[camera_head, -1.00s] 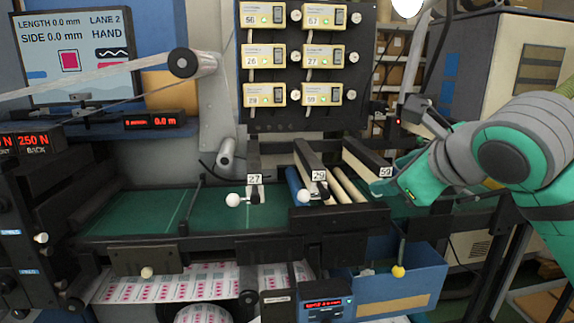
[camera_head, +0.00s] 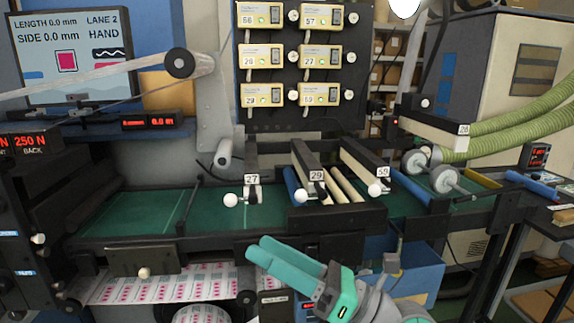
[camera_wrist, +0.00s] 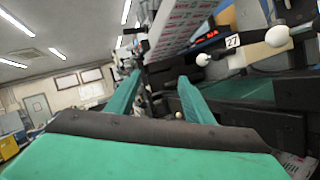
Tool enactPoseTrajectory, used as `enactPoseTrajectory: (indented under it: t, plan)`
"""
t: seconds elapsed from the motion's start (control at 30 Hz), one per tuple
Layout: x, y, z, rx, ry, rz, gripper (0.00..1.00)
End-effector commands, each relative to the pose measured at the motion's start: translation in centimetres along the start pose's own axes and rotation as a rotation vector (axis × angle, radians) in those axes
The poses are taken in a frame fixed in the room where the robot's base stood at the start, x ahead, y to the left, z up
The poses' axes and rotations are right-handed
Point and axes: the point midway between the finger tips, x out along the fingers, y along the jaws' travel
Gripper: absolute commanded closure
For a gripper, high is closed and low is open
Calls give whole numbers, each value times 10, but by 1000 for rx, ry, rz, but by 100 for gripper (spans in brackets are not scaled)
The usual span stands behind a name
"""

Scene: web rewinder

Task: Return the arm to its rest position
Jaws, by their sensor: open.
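My gripper (camera_head: 260,249) is at the lower middle of the head view, in front of the machine's front edge. Its two teal fingers point left and slightly up, with nothing seen between them. In the wrist view the fingers (camera_wrist: 160,82) stand apart and empty. My forearm runs down out of the bottom of the head view, so most of my arm is hidden.
The machine's green bed (camera_head: 130,212) lies behind my gripper, with levers tagged 27 (camera_head: 252,179), 29 (camera_head: 316,175) and 59 (camera_head: 383,172). A blue bin (camera_head: 420,278) is at the right. A printed web (camera_head: 150,288) hangs at the lower left. Green hoses (camera_head: 530,115) run at the right.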

Motion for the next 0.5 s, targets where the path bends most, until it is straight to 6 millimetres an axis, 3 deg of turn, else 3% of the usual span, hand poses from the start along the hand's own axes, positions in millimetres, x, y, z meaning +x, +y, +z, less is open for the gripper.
enactPoseTrajectory:
  t: [0.27,0.5]
  plan:
    - [-11,19,-35,294,-261,177,52]
    - [-33,25,-66,555,-481,279,52]
